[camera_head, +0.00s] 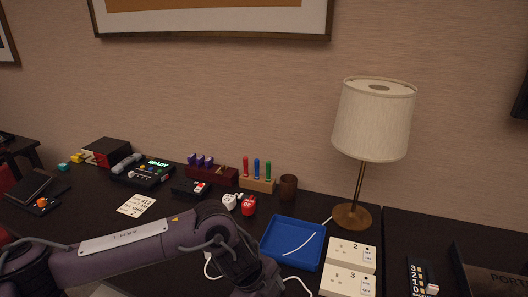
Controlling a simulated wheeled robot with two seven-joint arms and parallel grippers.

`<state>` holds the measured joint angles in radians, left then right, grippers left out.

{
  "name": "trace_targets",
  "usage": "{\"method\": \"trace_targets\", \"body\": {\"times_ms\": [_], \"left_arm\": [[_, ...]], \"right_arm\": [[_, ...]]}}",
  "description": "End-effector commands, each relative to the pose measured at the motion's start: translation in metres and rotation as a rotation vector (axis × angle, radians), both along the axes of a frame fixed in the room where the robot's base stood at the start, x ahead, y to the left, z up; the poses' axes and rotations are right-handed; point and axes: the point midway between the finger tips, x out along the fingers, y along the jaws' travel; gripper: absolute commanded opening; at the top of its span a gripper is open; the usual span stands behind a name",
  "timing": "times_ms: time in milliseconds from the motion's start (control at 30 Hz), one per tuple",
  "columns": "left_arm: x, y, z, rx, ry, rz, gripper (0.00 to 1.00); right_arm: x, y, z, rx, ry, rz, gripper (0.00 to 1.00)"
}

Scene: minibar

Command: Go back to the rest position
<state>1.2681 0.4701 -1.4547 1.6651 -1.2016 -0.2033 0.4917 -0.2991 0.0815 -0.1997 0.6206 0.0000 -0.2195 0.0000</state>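My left arm (120,251) comes in from the left and reaches across the front of the dark desk (98,217). It bends down near the middle, and its far part (240,262) leaves the view at the bottom edge. The fingers of my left gripper do not show, so I cannot see whether they hold anything. My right arm and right gripper are not in view.
A red object (249,206), a paper note (137,205) and a READY-display device (150,168) lie beyond my arm.

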Motion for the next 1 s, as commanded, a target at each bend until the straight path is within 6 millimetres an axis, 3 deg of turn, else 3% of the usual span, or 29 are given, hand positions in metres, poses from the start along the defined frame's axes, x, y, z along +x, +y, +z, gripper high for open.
{"method": "trace_targets", "body": {"times_ms": [67, 200, 300, 433, 567, 667, 800, 1000], "left_arm": [[-0.021, -0.038, -0.002, -0.105, -0.017, -0.017, 0.67], [-0.048, -0.102, 0.020, -0.334, -0.074, 0.038, 0.67], [-0.056, -0.129, 0.045, -0.481, -0.105, 0.144, 0.67], [-0.050, -0.133, 0.077, -0.626, -0.124, 0.357, 0.67], [-0.035, -0.104, 0.094, -0.701, -0.115, 0.632, 0.67], [-0.025, -0.062, 0.091, -0.706, -0.088, 0.871, 0.67], [-0.027, 0.015, 0.065, -0.631, -0.023, 1.218, 0.67], [-0.062, 0.107, 0.024, -0.465, 0.079, 1.577, 0.67]], "right_arm": [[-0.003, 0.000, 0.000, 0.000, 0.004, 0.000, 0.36], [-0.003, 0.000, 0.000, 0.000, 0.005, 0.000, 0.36], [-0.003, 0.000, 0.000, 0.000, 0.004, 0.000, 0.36], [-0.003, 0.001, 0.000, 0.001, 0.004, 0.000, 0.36], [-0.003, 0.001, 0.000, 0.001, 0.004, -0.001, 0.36], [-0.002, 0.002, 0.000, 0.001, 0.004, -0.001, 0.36], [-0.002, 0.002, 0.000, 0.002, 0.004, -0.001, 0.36], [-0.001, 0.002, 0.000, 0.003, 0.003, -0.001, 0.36]]}}
